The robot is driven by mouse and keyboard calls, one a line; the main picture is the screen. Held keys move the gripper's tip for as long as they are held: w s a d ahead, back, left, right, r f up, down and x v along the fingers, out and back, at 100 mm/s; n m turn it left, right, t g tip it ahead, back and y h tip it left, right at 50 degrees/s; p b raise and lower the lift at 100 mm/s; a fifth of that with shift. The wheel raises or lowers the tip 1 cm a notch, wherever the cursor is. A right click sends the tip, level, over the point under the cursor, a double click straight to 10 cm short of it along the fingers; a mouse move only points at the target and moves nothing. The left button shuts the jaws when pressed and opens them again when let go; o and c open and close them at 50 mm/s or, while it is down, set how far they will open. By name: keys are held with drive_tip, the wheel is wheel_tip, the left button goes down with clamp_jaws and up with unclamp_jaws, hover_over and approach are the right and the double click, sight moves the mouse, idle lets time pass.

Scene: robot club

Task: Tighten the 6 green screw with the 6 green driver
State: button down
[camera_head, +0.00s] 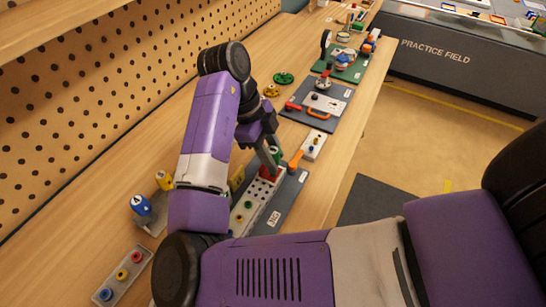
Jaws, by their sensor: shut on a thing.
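My gripper (268,154) points down over the far end of a white block with holes (251,202), which lies on a dark mat. It is shut on a small green thing (275,153), which looks like the green driver; its number cannot be read. Its lower end is hidden, so I cannot tell whether it touches a screw. A red part (266,173) sits just below the fingers. A green round piece (248,205) shows on the block, partly behind my arm; I cannot tell whether it is the 6 green screw.
A blue driver marked 4 (141,204) and a yellow driver (163,181) stand at left. A strip with coloured knobs (122,274) lies nearest. An orange-handled part (296,159) is right of my gripper. A grey board (318,103) lies beyond. A pegboard wall (90,90) borders the left.

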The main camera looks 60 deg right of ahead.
drive_tip(key=m+y, duration=0.1)
drive_tip(key=m, duration=0.2)
drive_tip(key=m+y, duration=0.1)
drive_tip(key=m, duration=0.3)
drive_tip(key=shift+m+t+y+b, duration=0.3)
drive_tip(key=shift+y+b, duration=0.05)
drive_tip(key=shift+y, duration=0.05)
drive_tip(key=c, duration=1)
unclamp_jaws()
